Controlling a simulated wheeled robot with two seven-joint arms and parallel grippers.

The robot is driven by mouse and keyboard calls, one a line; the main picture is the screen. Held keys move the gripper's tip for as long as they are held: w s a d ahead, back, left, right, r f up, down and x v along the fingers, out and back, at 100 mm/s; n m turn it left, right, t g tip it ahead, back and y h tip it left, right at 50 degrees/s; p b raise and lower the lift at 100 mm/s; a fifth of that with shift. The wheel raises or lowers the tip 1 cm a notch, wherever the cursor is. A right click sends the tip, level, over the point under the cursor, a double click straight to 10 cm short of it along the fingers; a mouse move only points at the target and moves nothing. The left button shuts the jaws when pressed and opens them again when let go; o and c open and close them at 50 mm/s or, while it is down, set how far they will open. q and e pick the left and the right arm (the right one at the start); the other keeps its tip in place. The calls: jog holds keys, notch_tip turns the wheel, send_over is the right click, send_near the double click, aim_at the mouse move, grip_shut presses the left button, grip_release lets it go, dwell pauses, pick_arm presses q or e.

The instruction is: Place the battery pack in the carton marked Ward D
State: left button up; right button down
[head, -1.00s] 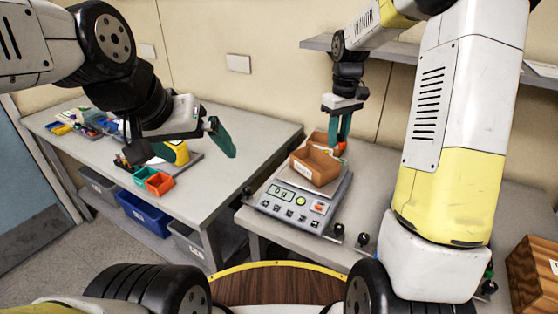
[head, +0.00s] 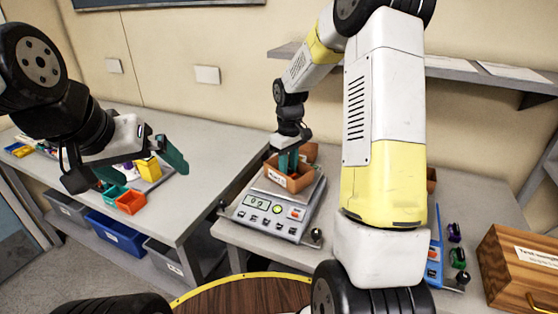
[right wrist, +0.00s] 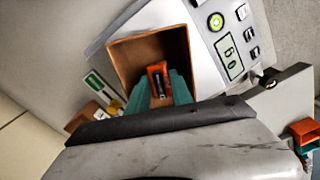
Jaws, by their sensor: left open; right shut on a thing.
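An open brown carton (head: 294,184) with a white label sits on the grey scale (head: 277,217); the label is too small to read. My right gripper (head: 289,165) points down into the carton's opening. In the right wrist view its green fingers are shut on the orange-and-black battery pack (right wrist: 158,80), which lies within the carton's outline (right wrist: 123,58). I cannot tell whether the pack touches the carton's floor. My left gripper (head: 138,172) is open and empty above the left table, apart from the carton.
Another brown carton (head: 310,151) stands behind the scale. Small teal (head: 112,195) and orange (head: 131,202) bins stand on the left table (head: 205,158). A wooden box (head: 515,265) is at the far right. A shelf (head: 450,70) runs along the wall above.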

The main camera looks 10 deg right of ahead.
jog(key=shift+f, duration=0.2)
jog(key=c, duration=1.4)
grip_release()
jog(key=shift+r, duration=0.15)
notch_tip(320, 180, up, 12)
jog(key=s+r+m+t, duration=0.2)
jog(key=s+r+t, duration=0.1)
jog(key=s+r, duration=0.65)
jog(key=s+a+m+t+y, duration=0.2)
jog(key=s+m+t, duration=0.1)
jog(key=s, duration=1.1)
jog(key=shift+s+f+m, duration=0.4)
jog(key=shift+f+m, duration=0.05)
jog(key=shift+m, duration=0.05)
jog(key=shift+a, duration=0.1)
